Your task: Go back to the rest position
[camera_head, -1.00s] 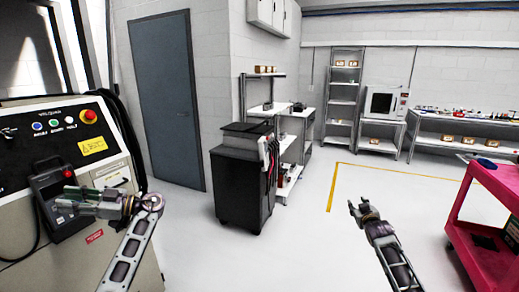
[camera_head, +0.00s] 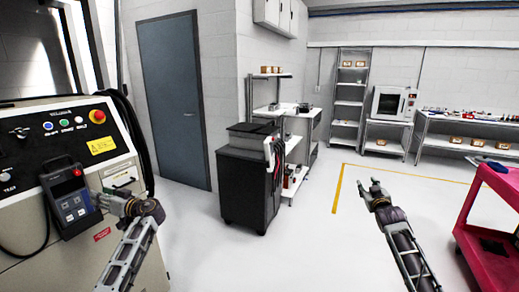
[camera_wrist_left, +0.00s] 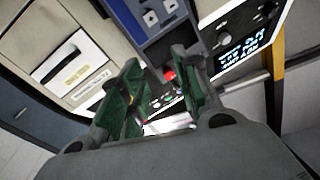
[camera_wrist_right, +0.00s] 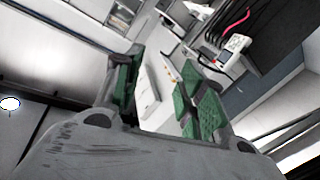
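My left gripper (camera_head: 108,203) is in front of the console at the left of the head view, at the right edge of a handheld unit. In the left wrist view its green-padded fingers (camera_wrist_left: 158,100) stand apart with nothing held between them. My right gripper (camera_head: 369,190) is over open floor right of centre in the head view. In the right wrist view its green-padded fingers (camera_wrist_right: 160,100) are also apart and empty. The handheld unit (camera_head: 74,205), dark with a red knob, sits at the console front.
The beige console (camera_head: 35,255) with coloured buttons stands close at the left. A black cabinet (camera_head: 240,190) is at centre, a pink cart (camera_head: 485,215) at the right. Shelves and a workbench (camera_head: 470,122) line the back. The floor (camera_head: 310,250) between the arms is clear.

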